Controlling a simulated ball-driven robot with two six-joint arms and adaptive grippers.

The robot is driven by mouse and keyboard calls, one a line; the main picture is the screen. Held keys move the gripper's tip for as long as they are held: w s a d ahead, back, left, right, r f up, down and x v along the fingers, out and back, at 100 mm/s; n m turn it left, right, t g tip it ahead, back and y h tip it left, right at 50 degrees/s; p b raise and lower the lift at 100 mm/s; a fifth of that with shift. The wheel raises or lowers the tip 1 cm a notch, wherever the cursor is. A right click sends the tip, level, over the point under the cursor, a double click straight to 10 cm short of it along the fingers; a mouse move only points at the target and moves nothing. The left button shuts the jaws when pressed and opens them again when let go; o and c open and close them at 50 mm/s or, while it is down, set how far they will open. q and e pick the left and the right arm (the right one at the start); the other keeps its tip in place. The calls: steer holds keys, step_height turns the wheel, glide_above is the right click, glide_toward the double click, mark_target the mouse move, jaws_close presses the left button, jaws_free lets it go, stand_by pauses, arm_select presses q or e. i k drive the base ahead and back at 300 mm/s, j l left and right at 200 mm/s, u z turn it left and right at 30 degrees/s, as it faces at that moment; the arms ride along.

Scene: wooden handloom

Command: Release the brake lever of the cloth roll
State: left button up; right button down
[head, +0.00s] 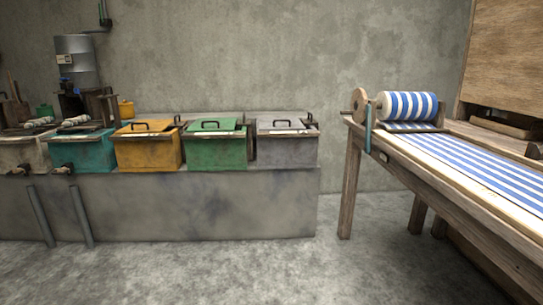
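A round wooden disc (360,104) stands at the left end of the roll. A thin blue-green lever (368,132) hangs roughly upright beside the disc, at the loom's corner; it looks like the brake lever. Whether it is engaged cannot be told. Striped cloth (470,162) runs flat from the roll along the loom to the right. Neither of my grippers is in the head view.
A concrete bench (170,205) along the wall carries several lidded vats, among them yellow (148,150), green (215,152) and grey (287,150) ones. Two pipes (80,215) lean against its front. A metal cylinder (78,60) stands behind at left. The floor (290,270) before the loom is clear.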

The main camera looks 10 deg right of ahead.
mark_target(368, 113)
steer(key=i+z, duration=0.1)
steer(key=i, duration=0.6)
steer(key=i+j+z, duration=0.1)
steer(key=i, duration=0.55)
steer(key=i+j, duration=0.2)
steer(key=i, duration=0.5)
steer(key=i+j+z, duration=0.15)
steer(key=i+z, duration=0.35)
steer(key=i+j+z, duration=0.35)
steer(key=z, duration=0.15)
steer(key=i+j+z, duration=0.45)
steer(key=i+j, duration=0.05)
steer(key=j, duration=0.05)
